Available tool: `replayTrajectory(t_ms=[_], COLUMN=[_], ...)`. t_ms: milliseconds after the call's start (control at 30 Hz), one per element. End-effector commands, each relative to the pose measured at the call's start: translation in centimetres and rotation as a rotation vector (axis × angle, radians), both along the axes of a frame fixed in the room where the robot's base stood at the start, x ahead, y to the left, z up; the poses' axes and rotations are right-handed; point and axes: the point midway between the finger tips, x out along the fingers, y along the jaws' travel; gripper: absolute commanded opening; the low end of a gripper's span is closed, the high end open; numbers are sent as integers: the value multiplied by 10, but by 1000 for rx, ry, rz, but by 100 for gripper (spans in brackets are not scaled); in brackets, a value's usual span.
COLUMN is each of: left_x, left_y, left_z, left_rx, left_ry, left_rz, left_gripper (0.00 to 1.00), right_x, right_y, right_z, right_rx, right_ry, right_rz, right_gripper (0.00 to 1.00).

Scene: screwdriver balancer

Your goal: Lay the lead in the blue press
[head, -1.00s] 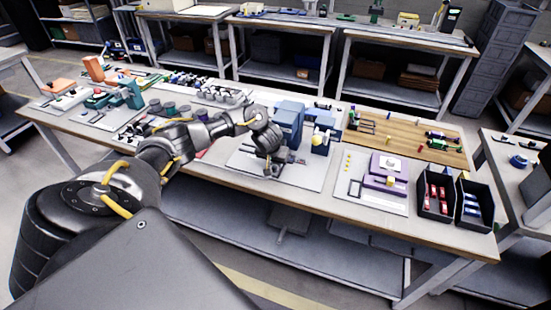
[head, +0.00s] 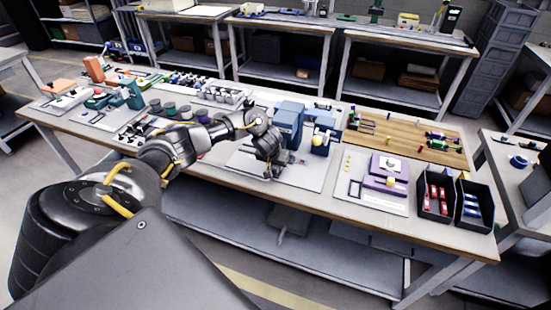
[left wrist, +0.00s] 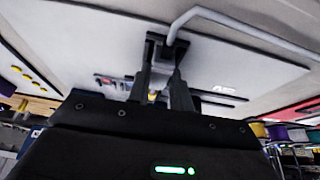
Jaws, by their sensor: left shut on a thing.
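The blue press (head: 288,120) stands upright on a pale board at the middle of the bench in the head view. My left gripper (head: 274,170) is low over the board in front of the press, apart from its tall blue body. In the left wrist view the two fingers of my left gripper (left wrist: 163,72) are closed at a dark end piece. A pale grey lead (left wrist: 190,15) bends away from there over the white board. In the head view the hand hides most of the lead. My right gripper is not in view.
To the right are a purple fixture (head: 385,180) and two black bins (head: 437,203) with red and blue parts. A wooden board (head: 410,130) lies behind them. Several spools and small parts fill the bench to the left.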

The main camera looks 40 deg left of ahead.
Motion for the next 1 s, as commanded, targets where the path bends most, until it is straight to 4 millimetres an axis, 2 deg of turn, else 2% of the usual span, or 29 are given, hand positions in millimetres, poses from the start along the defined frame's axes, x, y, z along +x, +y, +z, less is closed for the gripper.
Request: replayTrajectory(t_ms=[133, 167, 333, 667, 767, 1000], left_x=[0, 0, 0, -1, -5, -22], left_y=[0, 0, 0, -1, -3, -8], left_z=[0, 0, 0, 4, 16, 61], left_rx=[0, 0, 0, -1, -2, -1], left_ry=[0, 0, 0, -1, -2, -3], left_rz=[0, 0, 0, 1, -1, -4], left_gripper=[1, 25, 47, 47, 47, 47], right_x=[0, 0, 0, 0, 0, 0], right_y=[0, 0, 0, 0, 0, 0], right_z=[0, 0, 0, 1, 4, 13], right_rx=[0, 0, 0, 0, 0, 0], right_ry=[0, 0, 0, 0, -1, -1], right_rz=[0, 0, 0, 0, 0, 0], right_gripper=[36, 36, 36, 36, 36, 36])
